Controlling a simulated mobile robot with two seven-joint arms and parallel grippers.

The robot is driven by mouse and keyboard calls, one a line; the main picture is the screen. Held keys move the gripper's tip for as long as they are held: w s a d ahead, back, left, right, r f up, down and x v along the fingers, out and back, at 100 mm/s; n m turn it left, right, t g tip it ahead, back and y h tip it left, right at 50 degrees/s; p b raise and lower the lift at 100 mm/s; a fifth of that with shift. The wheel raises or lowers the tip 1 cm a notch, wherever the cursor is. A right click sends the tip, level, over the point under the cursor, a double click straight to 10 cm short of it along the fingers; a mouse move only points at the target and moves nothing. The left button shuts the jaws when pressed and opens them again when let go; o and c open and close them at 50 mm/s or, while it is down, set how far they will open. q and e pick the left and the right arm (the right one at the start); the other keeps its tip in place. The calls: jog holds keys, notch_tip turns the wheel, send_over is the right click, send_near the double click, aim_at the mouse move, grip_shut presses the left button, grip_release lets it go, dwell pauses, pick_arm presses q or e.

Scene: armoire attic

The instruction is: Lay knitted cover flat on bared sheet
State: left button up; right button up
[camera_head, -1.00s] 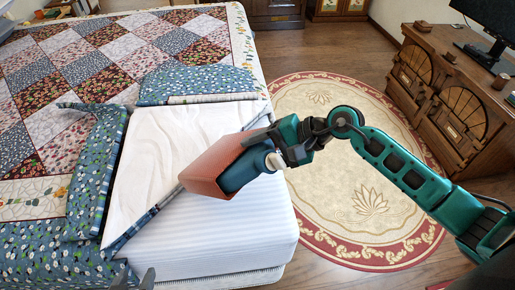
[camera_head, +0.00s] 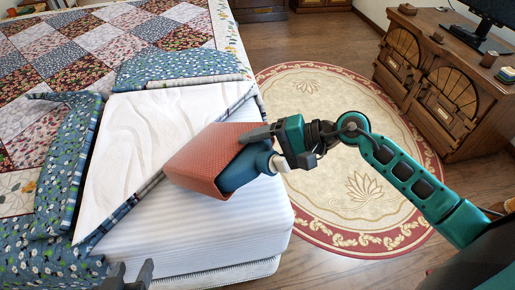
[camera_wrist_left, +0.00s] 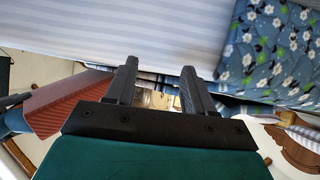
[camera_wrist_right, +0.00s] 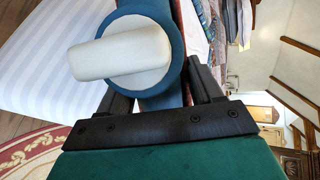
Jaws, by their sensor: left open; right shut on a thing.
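The knitted cover (camera_head: 200,158), an orange-red open-ended sleeve, is above the striped mattress side of the bed at its right edge. A blue bottle-like thing (camera_head: 243,169) sticks out of its open end; the part inside is hidden. My right gripper (camera_head: 275,133) is shut on this blue thing, whose white stopper (camera_wrist_right: 120,52) shows between the fingers in the right wrist view. The cover also shows in the left wrist view (camera_wrist_left: 65,103).
A patchwork quilt (camera_head: 60,65) covers the far bed. Folded blue flowered bedding (camera_head: 62,185) borders the sheet on the left and back. A round rug (camera_head: 340,200) lies on the floor at right. A wooden dresser (camera_head: 440,90) stands beyond it.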

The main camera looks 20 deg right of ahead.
pick_arm(q)
jog(key=shift+w+r, duration=0.1)
pick_arm(e)
jog(key=shift+w+r, duration=0.1)
jog(key=shift+r, duration=0.15)
